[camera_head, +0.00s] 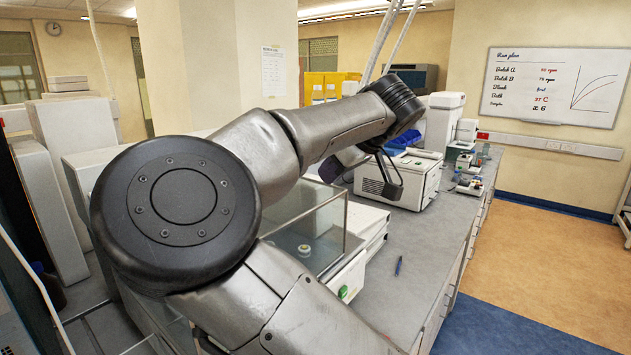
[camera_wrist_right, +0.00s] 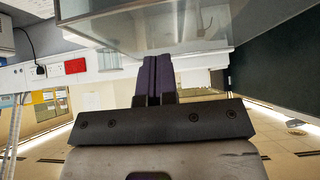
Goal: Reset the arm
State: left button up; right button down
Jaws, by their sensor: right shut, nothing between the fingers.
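My right arm fills the middle of the head view, raised and bent over the lab bench (camera_head: 415,262). Its purple gripper fingers (camera_head: 331,170) show partly below the far end of the arm, and the arm hides much of the hand. In the right wrist view the two fingers (camera_wrist_right: 153,82) lie together, shut and empty. A pale cabinet-like surface with a glass edge (camera_wrist_right: 200,35) lies just beyond them in that view; I cannot tell whether they touch it. My left gripper is out of view.
A glass-walled balance case (camera_head: 305,243) stands under my arm. A white instrument (camera_head: 413,180) sits behind the hand, and small devices (camera_head: 465,170) stand farther back. A blue pen (camera_head: 398,265) lies on the clear front part of the bench. Open floor (camera_head: 540,260) is at the right.

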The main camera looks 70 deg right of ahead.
jog(key=shift+v, duration=1.7)
jog(key=shift+f, duration=0.1)
